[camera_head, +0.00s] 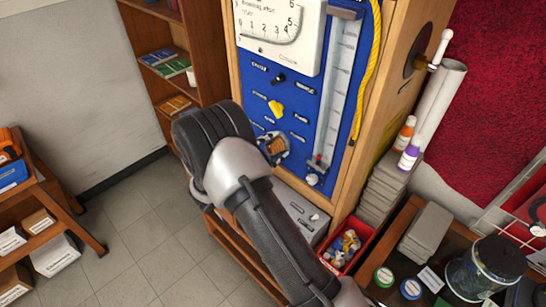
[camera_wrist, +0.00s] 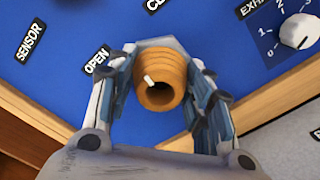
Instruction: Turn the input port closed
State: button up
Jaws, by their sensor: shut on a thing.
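A brass-coloured ribbed port (camera_wrist: 160,70) stands out from the blue panel (camera_wrist: 215,25) in the wrist view. It has a hollow end and a small white mark on its upper-left rim. The OPEN label (camera_wrist: 97,60) is to its left, and a partly hidden label starting with C (camera_wrist: 158,4) is above it. My gripper (camera_wrist: 163,92) has one finger on each side of the port and is shut on it. In the head view the port (camera_head: 277,147) shows small between the fingers of my gripper (camera_head: 273,148), at the panel's lower part; my arm hides what lies below.
A white dial (camera_wrist: 298,32) sits right of the port. Above it are a yellow knob (camera_head: 276,108), a black knob (camera_head: 279,78) and a gauge (camera_head: 281,32). A glass tube (camera_head: 338,85) runs down the panel's right side. A red bin (camera_head: 346,247) stands lower right. Floor at left is clear.

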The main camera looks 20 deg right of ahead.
jog(key=m+b, duration=0.1)
jog(key=b, duration=0.1)
jog(key=m+b, duration=0.2)
jog(key=b, duration=0.1)
jog(key=m+b, duration=0.2)
jog(key=b, duration=0.1)
jog(key=shift+f, duration=0.3)
jog(key=m+b, duration=0.2)
jog(key=b, duration=0.1)
jog(key=shift+r, duration=0.2)
jog(key=shift+r+b, duration=0.1)
jog(key=shift+b, duration=0.2)
jog(key=o, duration=1)
jog(key=shift+o, duration=0.2)
jog(key=v, duration=1.2)
